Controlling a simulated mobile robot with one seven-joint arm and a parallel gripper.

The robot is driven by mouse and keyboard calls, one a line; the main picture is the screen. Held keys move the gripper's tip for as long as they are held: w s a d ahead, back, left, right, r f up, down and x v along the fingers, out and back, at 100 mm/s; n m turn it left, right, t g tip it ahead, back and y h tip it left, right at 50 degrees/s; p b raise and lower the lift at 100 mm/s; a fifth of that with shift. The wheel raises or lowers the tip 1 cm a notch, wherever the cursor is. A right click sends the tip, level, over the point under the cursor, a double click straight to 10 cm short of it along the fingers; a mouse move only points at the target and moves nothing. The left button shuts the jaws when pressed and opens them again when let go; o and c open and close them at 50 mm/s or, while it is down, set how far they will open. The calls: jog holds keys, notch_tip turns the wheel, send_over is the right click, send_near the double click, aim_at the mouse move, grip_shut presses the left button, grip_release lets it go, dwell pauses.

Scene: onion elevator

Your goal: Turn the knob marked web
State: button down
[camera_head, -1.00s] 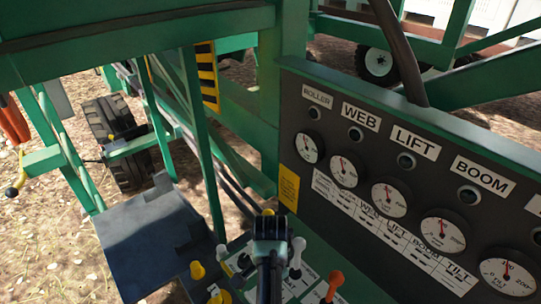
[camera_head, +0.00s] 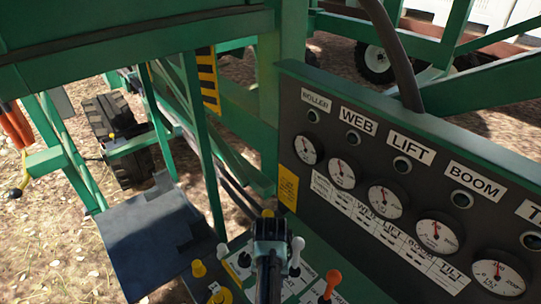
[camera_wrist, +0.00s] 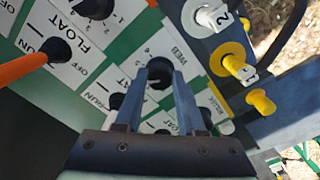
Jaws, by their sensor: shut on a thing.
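The web knob (camera_wrist: 158,70) is a dark round knob on the control panel, beside a white label reading WEB (camera_wrist: 176,48) in the wrist view. My gripper (camera_wrist: 160,78) has one finger on each side of this knob and is shut on it. The fingers hide part of the knob. In the head view my gripper (camera_head: 268,230) reaches down to the panel and covers the knob. A second WEB sign (camera_head: 358,121) is on the upright gauge board, above a small round light.
An orange lever (camera_head: 332,281) and a white lever (camera_head: 296,252) stand right of my gripper. Yellow knobs (camera_head: 198,268) are on the left. The gauge board (camera_head: 350,205) rises close on the right. Green frame bars (camera_head: 200,150) stand beyond.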

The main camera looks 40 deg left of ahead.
jog(key=shift+n, duration=0.8)
jog(key=c, duration=0.5)
grip_release()
jog(key=shift+r, duration=0.15)
notch_tip(320, 180, up, 13)
jog(key=b, duration=0.1)
dwell(0.4)
